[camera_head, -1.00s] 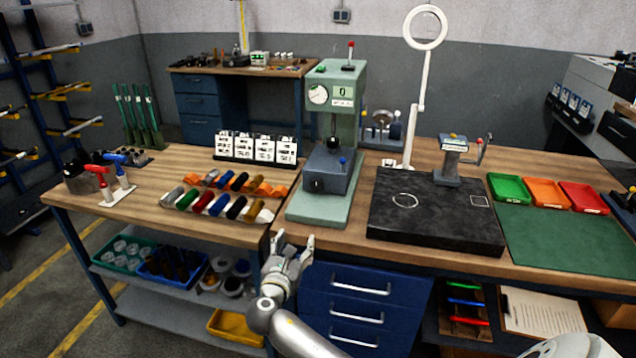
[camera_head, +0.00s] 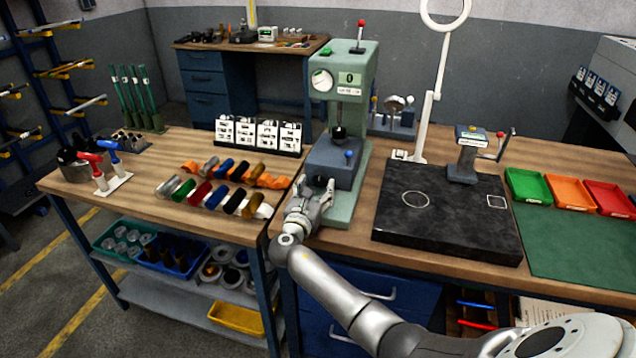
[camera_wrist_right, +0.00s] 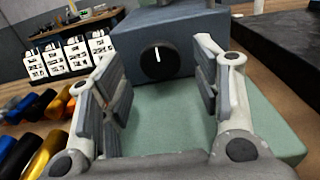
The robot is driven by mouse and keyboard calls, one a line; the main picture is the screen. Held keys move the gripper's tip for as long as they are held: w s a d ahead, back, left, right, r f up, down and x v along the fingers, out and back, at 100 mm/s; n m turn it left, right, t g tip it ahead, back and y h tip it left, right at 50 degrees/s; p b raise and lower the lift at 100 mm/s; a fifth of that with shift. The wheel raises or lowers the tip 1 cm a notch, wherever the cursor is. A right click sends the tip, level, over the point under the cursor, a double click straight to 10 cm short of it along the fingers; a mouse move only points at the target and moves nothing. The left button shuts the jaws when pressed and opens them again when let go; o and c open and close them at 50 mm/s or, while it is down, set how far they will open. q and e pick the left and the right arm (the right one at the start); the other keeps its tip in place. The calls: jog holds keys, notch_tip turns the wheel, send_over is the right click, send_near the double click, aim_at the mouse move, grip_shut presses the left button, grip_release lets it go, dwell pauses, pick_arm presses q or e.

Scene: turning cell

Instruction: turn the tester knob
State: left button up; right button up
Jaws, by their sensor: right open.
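The tester (camera_head: 343,110) is a pale green press-like machine with a dial, a small display and a blue-grey block at its lower front. Its black round knob (camera_wrist_right: 159,62) with a white line, pointing nearly straight up, shows on the block's front face in the right wrist view. My right gripper (camera_head: 316,186) is open in front of that face in the head view. In the wrist view its two fingers (camera_wrist_right: 160,85) stand left and right of the knob, apart from it, with nothing between them. The knob is hidden in the head view. My left gripper is not seen.
Coloured cylinders (camera_head: 222,196) lie left of the tester. White cards (camera_head: 258,134) stand behind them. A black plate (camera_head: 440,225) and a ring lamp (camera_head: 436,95) are to the right. The tester's green base (camera_wrist_right: 200,115) extends under my gripper.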

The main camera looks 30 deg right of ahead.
aim_at(321, 179)
jog(key=shift+x, duration=1.1)
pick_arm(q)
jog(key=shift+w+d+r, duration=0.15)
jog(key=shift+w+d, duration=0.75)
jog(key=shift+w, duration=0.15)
pick_arm(e)
jog(key=shift+w, duration=0.1)
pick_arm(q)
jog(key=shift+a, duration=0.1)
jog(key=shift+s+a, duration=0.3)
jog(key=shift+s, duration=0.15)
pick_arm(e)
jog(key=c, duration=1)
